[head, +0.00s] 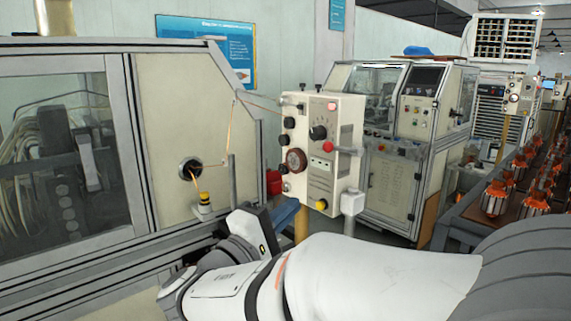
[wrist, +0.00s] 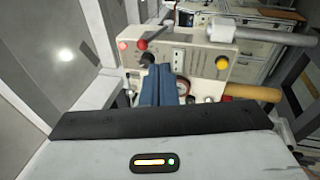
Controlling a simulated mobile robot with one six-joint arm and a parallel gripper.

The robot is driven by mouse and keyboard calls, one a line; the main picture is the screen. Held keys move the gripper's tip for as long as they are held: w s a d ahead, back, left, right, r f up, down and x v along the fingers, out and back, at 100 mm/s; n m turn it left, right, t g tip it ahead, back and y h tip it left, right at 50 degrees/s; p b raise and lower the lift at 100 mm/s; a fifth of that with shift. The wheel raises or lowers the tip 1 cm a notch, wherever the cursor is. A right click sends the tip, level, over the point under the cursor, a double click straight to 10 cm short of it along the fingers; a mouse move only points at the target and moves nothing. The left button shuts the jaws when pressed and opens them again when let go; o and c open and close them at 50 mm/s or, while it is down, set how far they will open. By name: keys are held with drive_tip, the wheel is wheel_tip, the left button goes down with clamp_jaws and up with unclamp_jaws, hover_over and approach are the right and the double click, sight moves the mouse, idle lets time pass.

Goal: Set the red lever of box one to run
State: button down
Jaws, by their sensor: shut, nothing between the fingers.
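Box one (head: 318,185), a cream control box with dials and buttons, stands in the middle of the head view. Its red lever (head: 329,147) has a red ball knob and a dark arm reaching right from the box's edge. In the wrist view the box (wrist: 197,62) appears turned over, and the red knob (wrist: 142,45) shows near its upper left. My gripper (wrist: 162,72) has blue fingers, shut and empty, pointing at the box face below and right of the knob. In the head view the gripper (head: 286,211) is low, left of the box's post, partly hidden by my arm.
A winding machine cabinet (head: 180,130) with a window fills the left. A yellow-topped post (head: 204,203) stands on its ledge. Another machine (head: 395,180) stands behind. A bench with orange armatures (head: 500,195) is at right.

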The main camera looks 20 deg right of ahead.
drive_tip(key=a+r+t, duration=0.1)
drive_tip(key=a+r, duration=0.1)
drive_tip(key=p, duration=0.5)
approach(324, 150)
drive_tip(key=x, duration=0.6)
drive_tip(key=shift+s, duration=0.15)
drive_tip(key=shift+w+d+r, duration=0.1)
drive_tip(key=shift+w+d, duration=0.2)
drive_tip(key=shift+d, duration=0.15)
